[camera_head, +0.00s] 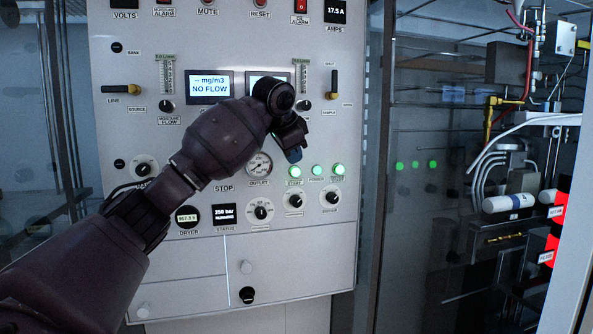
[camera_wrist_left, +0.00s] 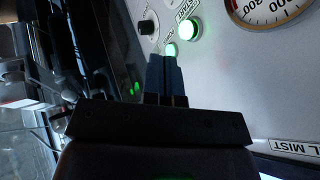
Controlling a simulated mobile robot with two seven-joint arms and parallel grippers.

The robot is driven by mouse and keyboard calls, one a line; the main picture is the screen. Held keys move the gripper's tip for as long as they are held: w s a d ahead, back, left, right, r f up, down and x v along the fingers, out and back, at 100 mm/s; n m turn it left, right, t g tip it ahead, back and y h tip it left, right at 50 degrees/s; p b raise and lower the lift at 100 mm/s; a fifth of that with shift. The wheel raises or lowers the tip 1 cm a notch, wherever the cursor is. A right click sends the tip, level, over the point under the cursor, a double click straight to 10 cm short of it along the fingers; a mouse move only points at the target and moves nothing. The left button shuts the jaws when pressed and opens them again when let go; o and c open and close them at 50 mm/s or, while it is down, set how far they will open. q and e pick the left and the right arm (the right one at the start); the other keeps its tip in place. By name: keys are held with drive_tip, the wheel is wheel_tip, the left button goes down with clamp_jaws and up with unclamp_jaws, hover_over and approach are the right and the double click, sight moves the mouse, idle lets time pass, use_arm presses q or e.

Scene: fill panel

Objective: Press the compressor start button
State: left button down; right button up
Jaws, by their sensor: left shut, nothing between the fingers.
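The start button (camera_head: 295,171) is a lit green round button, labelled START, just right of the outlet gauge (camera_head: 259,165). It also shows lit in the left wrist view (camera_wrist_left: 189,29). A second green light (camera_head: 317,170), labelled POWER, is to its right; in the left wrist view (camera_wrist_left: 171,49) it appears just beyond my fingertips. My left gripper (camera_head: 295,155) is shut and empty, with its blue fingertips just above the start button in the head view. The wrist view shows the fingers (camera_wrist_left: 165,65) pressed together. I cannot tell whether they touch the panel. My right gripper is out of view.
The grey panel (camera_head: 190,270) carries knobs, displays and a third green light (camera_head: 339,169). The status display (camera_head: 224,213) reads 250 bar and appears to say RUNNING. A glass-like surface (camera_head: 430,230) and pipework stand to the right.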

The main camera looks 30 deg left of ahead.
use_arm(q)
drive_tip(key=shift+v, duration=2.2)
drive_tip(key=shift+d, duration=0.15)
